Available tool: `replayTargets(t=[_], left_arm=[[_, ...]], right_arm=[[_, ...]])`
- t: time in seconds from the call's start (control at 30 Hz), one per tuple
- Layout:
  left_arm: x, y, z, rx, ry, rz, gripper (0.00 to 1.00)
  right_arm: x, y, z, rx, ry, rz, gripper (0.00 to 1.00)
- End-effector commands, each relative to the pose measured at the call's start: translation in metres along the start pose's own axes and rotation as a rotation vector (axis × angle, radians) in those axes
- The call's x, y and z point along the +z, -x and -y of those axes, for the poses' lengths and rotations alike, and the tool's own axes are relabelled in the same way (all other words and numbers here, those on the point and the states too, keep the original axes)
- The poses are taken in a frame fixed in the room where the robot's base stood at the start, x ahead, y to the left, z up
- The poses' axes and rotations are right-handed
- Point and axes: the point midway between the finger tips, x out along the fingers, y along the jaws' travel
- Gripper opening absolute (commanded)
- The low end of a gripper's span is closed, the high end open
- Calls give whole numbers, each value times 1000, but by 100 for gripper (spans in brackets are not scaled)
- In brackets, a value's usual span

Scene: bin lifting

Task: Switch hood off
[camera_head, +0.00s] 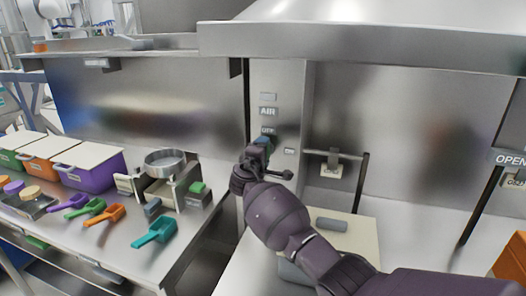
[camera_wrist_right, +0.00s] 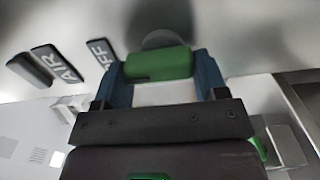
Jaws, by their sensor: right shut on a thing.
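The steel hood (camera_head: 370,35) spans the top right of the head view. Below it, a steel panel (camera_head: 284,100) carries labels reading AIR (camera_head: 268,112) and OFF (camera_head: 267,130), with an ON label (camera_head: 289,151) lower right. My right gripper (camera_head: 262,146) is at this panel just below the OFF label, and its arm covers the switch there. In the right wrist view, its two blue fingers are shut on a green knob (camera_wrist_right: 158,64) with a round base on the panel. The OFF label (camera_wrist_right: 101,53) is left of the knob. My left gripper is not in view.
A steel counter (camera_head: 110,250) on the left holds several lidded bins, including a purple one (camera_head: 92,178), plus colored scoops and a round metal pan (camera_head: 167,160) on a stand. A dark-framed handle (camera_head: 362,185) stands right of the panel.

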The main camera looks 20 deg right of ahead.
Motion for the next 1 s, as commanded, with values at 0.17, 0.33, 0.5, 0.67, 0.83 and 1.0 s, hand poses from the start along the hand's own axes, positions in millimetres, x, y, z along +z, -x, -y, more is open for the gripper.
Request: replayTargets(t=[0.17,0.33,0.5,0.67,0.83,1.0], left_arm=[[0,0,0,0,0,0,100],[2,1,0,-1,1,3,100],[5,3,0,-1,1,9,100],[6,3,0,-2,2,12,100],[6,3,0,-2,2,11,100],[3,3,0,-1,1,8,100]], right_arm=[[0,0,2,-2,10,1,42],[0,0,2,-2,10,1,42],[0,0,2,-2,9,1,81],[0,0,1,-1,7,1,92],[0,0,1,-1,6,0,92],[0,9,1,-1,6,-1,92]])
